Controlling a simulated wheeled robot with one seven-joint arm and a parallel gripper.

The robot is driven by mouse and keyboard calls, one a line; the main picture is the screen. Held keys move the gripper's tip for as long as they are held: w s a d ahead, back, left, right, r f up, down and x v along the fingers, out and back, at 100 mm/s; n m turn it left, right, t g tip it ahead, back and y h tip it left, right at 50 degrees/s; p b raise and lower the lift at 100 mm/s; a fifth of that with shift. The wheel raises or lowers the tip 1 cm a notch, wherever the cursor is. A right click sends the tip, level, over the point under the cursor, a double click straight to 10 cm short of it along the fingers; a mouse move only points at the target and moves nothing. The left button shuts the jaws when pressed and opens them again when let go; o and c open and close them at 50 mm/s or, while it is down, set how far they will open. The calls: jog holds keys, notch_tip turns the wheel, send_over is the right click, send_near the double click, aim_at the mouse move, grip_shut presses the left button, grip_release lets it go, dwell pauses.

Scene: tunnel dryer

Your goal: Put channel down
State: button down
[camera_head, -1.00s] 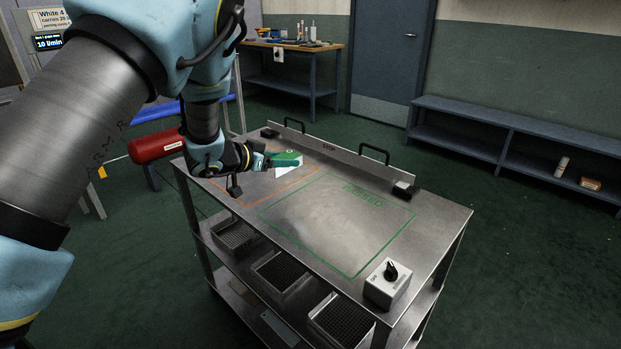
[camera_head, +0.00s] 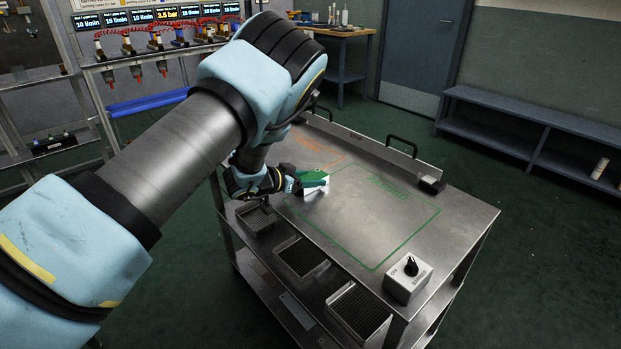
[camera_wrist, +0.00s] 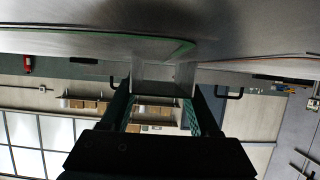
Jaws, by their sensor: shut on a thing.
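My gripper (camera_head: 309,181) is shut on the channel (camera_head: 318,189), a small pale block-like piece partly covered by my green fingers. They are over the cart's steel top (camera_head: 465,208), near the left corner of a green-outlined area (camera_head: 408,238) with green lettering. In the wrist view the channel (camera_wrist: 160,74) shows grey between my two fingers (camera_wrist: 160,98), close to the steel surface and a green line. I cannot tell whether the channel touches the top.
An orange-marked area (camera_head: 342,159) lies behind my gripper. A switch box (camera_head: 408,282) stands at the front right corner, and a black-handled rail (camera_head: 375,150) runs along the back. Dark mesh trays (camera_head: 300,258) sit below the front edge. The green area's middle is clear.

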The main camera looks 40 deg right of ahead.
jog(key=shift+f, duration=0.1)
jog(key=shift+c, duration=0.6)
grip_release()
jog(key=b+v, duration=0.2)
jog(key=v, duration=1)
jog(key=shift+a+b, duration=0.1)
jog(key=shift+b, duration=0.2)
